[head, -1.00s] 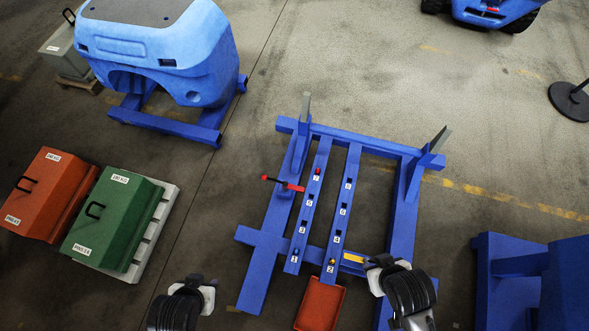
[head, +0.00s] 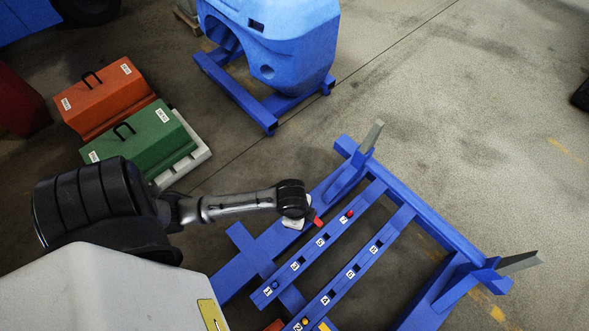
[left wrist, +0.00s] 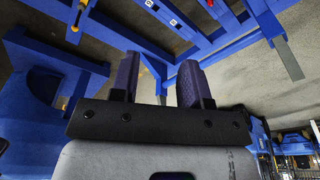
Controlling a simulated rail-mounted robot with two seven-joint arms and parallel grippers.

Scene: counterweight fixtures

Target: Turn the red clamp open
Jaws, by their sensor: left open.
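The red clamp (head: 317,220) shows in the head view as a short red piece on the left beam of the blue frame (head: 240,275). The end of my left arm hides the rest of it. My left gripper (head: 300,223) is right beside this red piece in that view; I cannot tell whether they touch. In the left wrist view my left gripper (left wrist: 158,80) has its two dark fingers apart, with nothing between them. Small red marks show there near the upper edge; I cannot tell which is the clamp. My right gripper is not in view.
Numbered rails (head: 330,235) with a red knob (head: 349,213) lie right of the clamp. Grey upright plates (head: 373,136) stand at the frame's far corners. Green (head: 142,140) and orange (head: 105,95) weights and a blue machine body (head: 270,45) stand behind.

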